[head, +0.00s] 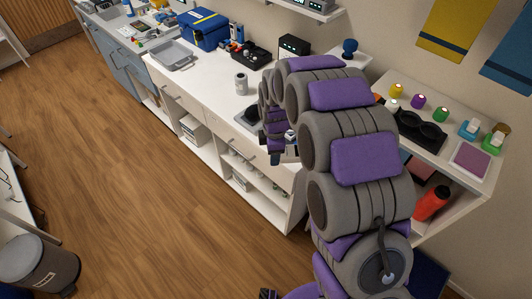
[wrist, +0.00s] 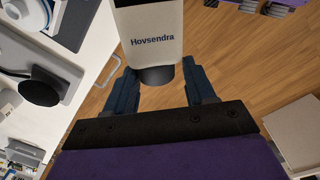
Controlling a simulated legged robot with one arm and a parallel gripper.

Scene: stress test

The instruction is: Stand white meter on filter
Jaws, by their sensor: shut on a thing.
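The white meter (wrist: 152,35), marked "Hovsendra" and with a dark round end, is between the two dark blue fingers of my gripper (wrist: 160,72) in the wrist view. My gripper is shut on it and holds it out past the counter edge, with wood floor behind it. In the head view my gripper (head: 276,154) is partly hidden by my arm, near the counter's front edge. I cannot tell for sure which thing is the filter. A dark round-topped object (wrist: 42,88) is on the counter at left in the wrist view.
The white counter (head: 208,80) holds a light grey cylinder (head: 241,84), a grey tray (head: 172,56), a blue case (head: 204,30) and a black box (head: 293,46). A side shelf at right holds several coloured bottles and a purple pad (head: 470,160). A bin (head: 38,265) stands on open floor.

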